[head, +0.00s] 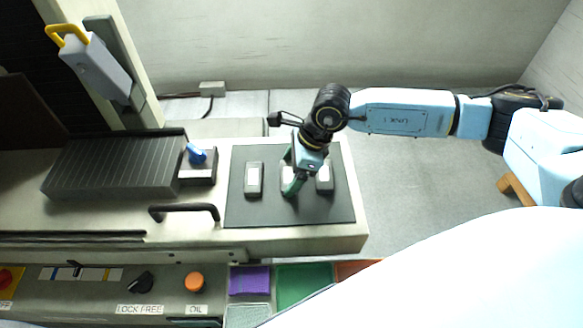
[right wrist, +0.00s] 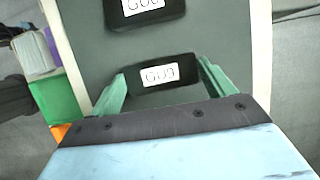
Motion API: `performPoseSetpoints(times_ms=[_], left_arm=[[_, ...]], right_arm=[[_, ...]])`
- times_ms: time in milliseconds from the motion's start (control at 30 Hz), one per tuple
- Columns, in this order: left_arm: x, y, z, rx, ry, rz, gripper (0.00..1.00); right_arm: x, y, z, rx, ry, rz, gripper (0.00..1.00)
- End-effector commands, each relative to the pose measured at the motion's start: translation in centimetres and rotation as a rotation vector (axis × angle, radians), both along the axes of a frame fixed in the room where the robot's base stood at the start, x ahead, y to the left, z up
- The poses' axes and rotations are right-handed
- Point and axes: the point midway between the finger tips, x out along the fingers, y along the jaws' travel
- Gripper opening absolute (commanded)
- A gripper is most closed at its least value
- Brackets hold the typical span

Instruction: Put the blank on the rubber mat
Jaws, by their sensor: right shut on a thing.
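The dark grey rubber mat (head: 270,210) lies on the right end of the machine table. My right gripper (head: 291,182) is over the mat, its green fingers shut on a dark blank (head: 286,178) with a white label. In the right wrist view this blank (right wrist: 160,73) sits between the fingers (right wrist: 161,88), and its label seems to read G09. It is at or very near the mat; I cannot tell if it touches. A second blank (head: 254,179) lies on the mat to the left and a third (head: 324,178) to the right. My left gripper is out of view.
Left of the mat are a small block with a blue knob (head: 197,155), a ribbed grey plate (head: 115,165) and a black handle (head: 184,209). Coloured bins (head: 303,283) stand below the table's front edge. The mat's front strip is bare.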

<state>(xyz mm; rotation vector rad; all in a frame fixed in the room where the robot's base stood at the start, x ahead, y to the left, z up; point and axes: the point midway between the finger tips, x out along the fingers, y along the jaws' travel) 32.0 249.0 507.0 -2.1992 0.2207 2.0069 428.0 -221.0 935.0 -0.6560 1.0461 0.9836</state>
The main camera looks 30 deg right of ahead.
Motion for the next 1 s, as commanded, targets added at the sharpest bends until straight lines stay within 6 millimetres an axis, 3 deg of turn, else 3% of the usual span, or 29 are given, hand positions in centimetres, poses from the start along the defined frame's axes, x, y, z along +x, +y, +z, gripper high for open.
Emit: performPoseSetpoints(times_ms=[100,133,233,600,1000], left_arm=[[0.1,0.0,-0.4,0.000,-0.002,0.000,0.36],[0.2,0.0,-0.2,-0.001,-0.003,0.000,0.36],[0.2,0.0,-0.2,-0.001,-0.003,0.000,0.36],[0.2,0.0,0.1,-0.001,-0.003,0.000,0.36],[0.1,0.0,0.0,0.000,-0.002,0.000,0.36]], right_arm=[[0.1,0.0,-0.2,0.002,-0.003,0.000,0.42],[0.0,0.0,-0.3,0.000,0.000,0.000,0.85],[0.0,0.0,-0.2,0.000,0.000,0.000,0.98],[0.0,-0.2,0.6,0.000,-0.002,-0.001,1.00],[-1.3,-3.0,8.0,-0.002,-0.004,-0.002,1.00]])
